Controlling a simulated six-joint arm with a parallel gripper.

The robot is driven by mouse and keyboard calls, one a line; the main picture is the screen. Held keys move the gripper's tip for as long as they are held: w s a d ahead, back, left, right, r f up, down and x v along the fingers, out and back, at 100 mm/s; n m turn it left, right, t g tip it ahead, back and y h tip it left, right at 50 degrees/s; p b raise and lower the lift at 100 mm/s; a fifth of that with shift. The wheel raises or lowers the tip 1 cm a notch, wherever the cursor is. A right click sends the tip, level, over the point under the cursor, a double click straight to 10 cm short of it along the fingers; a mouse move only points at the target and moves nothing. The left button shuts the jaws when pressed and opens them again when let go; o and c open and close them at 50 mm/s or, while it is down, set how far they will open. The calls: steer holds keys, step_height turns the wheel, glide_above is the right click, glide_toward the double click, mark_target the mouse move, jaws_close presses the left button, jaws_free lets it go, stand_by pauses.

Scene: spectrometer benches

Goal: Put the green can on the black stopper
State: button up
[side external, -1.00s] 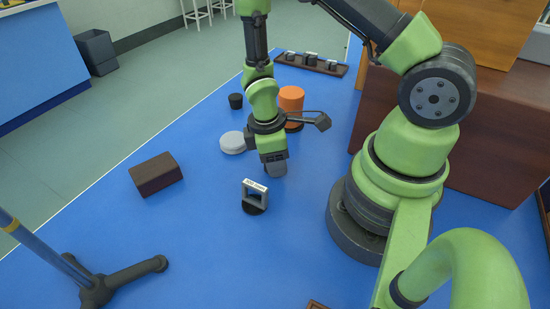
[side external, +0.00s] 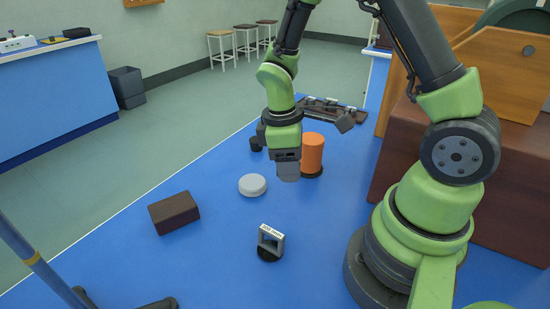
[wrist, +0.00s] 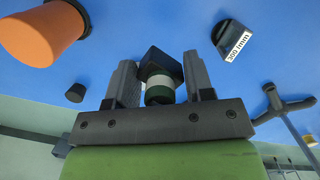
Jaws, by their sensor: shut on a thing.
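My gripper (wrist: 160,78) is shut on the green can (wrist: 158,96), which has a pale band and sits between the two fingers in the wrist view. In the side view my gripper (side external: 288,172) points down, in front of and left of the orange cylinder; the can cannot be made out there. In the wrist view the stopper (wrist: 75,92) is left of the fingers, apart from the can.
An orange cylinder (side external: 312,153) on a dark base stands right of my gripper. A pale disc (side external: 252,185), a brown block (side external: 174,212) and a labelled grating mount (side external: 270,242) lie nearer the camera. A dark rack (side external: 335,108) is at the back.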

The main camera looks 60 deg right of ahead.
steer(key=w+d+m+y, duration=0.1)
steer(key=w+d+m, duration=0.2)
steer(key=w+m, duration=0.5)
step_height(320, 180, up, 3)
steer(key=m+t, duration=0.3)
steer(key=m, duration=3)
glide_above(254, 139)
steer(key=f, duration=0.9)
steer(key=shift+s+d+f, duration=0.1)
steer(key=shift+s+f, duration=0.05)
steer(key=shift+s, duration=0.05)
steer(key=o, duration=0.9)
steer(key=shift+f, duration=0.15)
